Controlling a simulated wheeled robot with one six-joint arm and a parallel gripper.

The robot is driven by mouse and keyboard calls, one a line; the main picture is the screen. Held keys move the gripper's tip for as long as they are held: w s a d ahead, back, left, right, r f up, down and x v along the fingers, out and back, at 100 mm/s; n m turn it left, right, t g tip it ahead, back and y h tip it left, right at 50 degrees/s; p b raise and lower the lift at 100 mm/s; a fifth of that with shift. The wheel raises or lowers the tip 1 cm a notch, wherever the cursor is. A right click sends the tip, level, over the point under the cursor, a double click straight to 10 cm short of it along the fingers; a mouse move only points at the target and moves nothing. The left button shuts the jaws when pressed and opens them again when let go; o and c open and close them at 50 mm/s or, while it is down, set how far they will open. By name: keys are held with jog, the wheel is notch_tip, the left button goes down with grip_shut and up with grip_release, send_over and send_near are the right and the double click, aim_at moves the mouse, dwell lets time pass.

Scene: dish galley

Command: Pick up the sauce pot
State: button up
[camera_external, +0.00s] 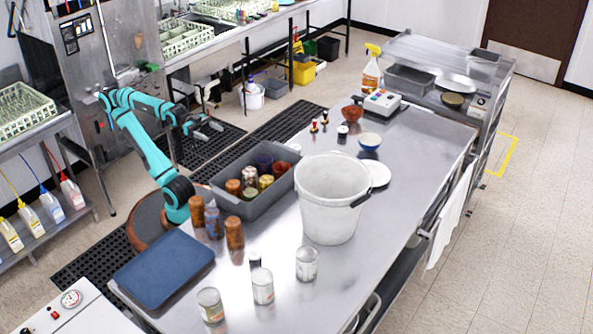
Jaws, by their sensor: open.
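I cannot tell for sure which thing is the sauce pot. Small pot-like things stand past the tub: a small white pot with a dark top (342,131), and two tiny red-and-dark items (314,126). A red-brown bowl (351,114) and a blue bowl with a pale inside (370,144) stand near them. My gripper is apart from all of these.
A grey tub (230,208) holds several cups and jars. A large white bucket (329,205) stands beside it. Brown tumblers (234,234), several cans (263,288) and a blue tray (164,268) are nearer. A white plate (379,175) lies behind the bucket.

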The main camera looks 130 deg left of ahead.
jog(key=w+a+g+y, duration=0.2)
jog(key=w+a+g, duration=0.2)
jog(key=w+a, duration=0.3)
jog(key=g+h, duration=0.2)
jog(key=g, duration=1.1)
send_over(294, 146)
notch_tip(294, 146, down, 4)
notch_tip(294, 146, down, 11)
jog(key=shift+w+a+f, duration=0.15)
jog(key=shift+f, duration=2.8)
jog(key=c, duration=1)
